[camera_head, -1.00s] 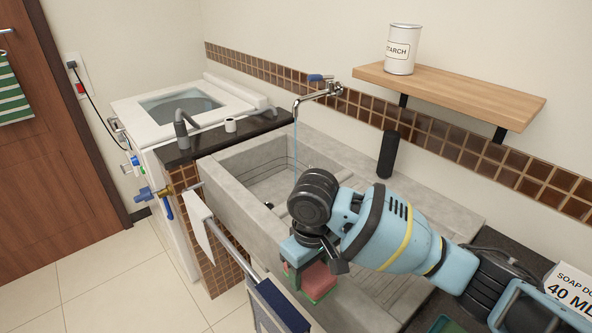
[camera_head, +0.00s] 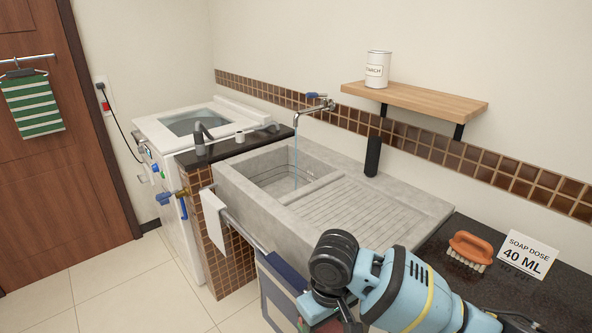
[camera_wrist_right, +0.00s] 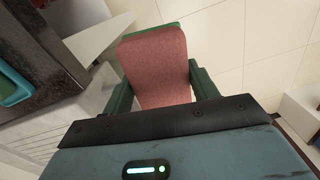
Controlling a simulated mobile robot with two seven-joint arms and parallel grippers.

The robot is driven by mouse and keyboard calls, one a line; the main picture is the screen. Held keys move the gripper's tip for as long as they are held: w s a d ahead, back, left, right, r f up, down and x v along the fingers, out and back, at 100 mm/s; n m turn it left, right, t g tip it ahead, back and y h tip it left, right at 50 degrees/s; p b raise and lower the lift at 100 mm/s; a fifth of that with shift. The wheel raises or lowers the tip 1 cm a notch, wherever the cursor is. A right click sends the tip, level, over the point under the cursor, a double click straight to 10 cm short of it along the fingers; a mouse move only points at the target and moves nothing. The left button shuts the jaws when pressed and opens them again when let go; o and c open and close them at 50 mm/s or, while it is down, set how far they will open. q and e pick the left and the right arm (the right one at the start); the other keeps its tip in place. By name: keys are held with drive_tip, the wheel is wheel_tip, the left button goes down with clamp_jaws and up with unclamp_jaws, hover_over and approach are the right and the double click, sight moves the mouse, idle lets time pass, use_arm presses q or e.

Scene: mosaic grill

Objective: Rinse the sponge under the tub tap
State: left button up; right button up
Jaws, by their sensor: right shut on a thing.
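The sponge, pinkish red with a green layer, fills the middle of the right wrist view (camera_wrist_right: 158,62). My right gripper (camera_wrist_right: 161,88) is shut on it, one dark green finger on each side. In the head view only a sliver of the sponge (camera_head: 326,321) shows at the bottom edge, below my wrist. The tub tap (camera_head: 314,109) sticks out from the wall, with a thin water stream (camera_head: 296,152) falling into the basin of the grey concrete tub (camera_head: 236,187). The sponge is in front of the tub, apart from the stream. My left gripper is out of view.
The ribbed drainboard (camera_head: 350,212) is bare. A dark cylinder (camera_head: 373,156) stands behind it. A brush (camera_head: 470,249) and a soap dose card (camera_head: 527,254) are on the dark counter at right. Cloths hang on the front rail (camera_head: 240,232). A starch can (camera_head: 377,70) stands on the shelf (camera_head: 420,101).

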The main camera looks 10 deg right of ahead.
drive_tip(key=s+d+f+m, duration=0.4)
drive_tip(key=s+d+f, duration=0.3)
drive_tip(key=s+d, duration=0.1)
drive_tip(key=shift+s+d+f, duration=0.2)
drive_tip(key=shift+s+d, duration=0.05)
drive_tip(key=shift+s, duration=0.5)
drive_tip(key=shift+w, duration=0.1)
